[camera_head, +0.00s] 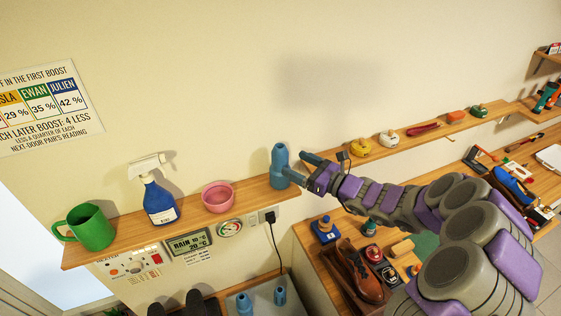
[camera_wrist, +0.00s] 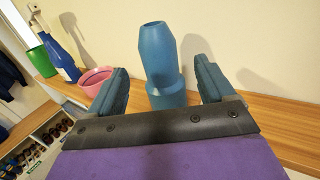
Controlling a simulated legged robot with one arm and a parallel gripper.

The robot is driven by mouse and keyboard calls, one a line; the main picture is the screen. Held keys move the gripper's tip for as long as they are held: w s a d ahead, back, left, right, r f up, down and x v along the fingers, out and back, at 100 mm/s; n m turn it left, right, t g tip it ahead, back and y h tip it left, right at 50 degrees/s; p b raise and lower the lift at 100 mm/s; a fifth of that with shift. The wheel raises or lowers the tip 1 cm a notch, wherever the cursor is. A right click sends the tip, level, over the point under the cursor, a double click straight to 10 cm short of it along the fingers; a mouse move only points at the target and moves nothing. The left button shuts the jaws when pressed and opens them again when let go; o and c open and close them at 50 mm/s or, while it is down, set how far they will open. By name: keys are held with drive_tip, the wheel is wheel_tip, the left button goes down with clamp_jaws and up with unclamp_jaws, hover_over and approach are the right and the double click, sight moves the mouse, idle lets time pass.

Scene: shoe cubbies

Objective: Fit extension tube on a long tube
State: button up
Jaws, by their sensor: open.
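A blue tube piece (camera_head: 279,167) stands upright on the wall shelf, at its right end near the corner. In the wrist view the blue tube (camera_wrist: 158,50) has a tapered open top and a wider lower collar. My gripper (camera_head: 301,167) is open at shelf height, just right of the tube. In the wrist view my gripper's fingers (camera_wrist: 160,72) lie on either side of the tube, with gaps; I cannot tell how far the tube reaches between them.
The shelf (camera_head: 245,202) also holds a pink bowl (camera_head: 218,197), a blue spray bottle (camera_head: 158,200) and a green mug (camera_head: 91,228). The right-hand shelf (camera_head: 400,143) carries several small items. A wooden cabinet (camera_head: 312,262) with shoe-care things stands below my arm.

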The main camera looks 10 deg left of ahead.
sight(287, 158)
drive_tip(key=shift+x, duration=1.1)
drive_tip(key=shift+w+a+r+p, duration=0.15)
drive_tip(key=shift+w+a+p, duration=0.1)
drive_tip(key=shift+a, duration=0.3)
drive_tip(key=shift+w+a+r+p, duration=0.15)
drive_tip(key=shift+w+a+r, duration=0.1)
drive_tip(key=shift+a, duration=0.3)
drive_tip(key=shift+w+a+r+p, duration=0.1)
drive_tip(key=shift+w+a+p, duration=0.1)
drive_tip(key=shift+a, duration=0.35)
drive_tip(key=shift+w+a+f, duration=0.1)
drive_tip(key=shift+w+a, duration=0.05)
drive_tip(key=shift+a, duration=0.6)
drive_tip(key=shift+d, duration=0.3)
drive_tip(key=c, duration=0.7)
drive_tip(key=shift+a, duration=0.1)
drive_tip(key=c, duration=0.4)
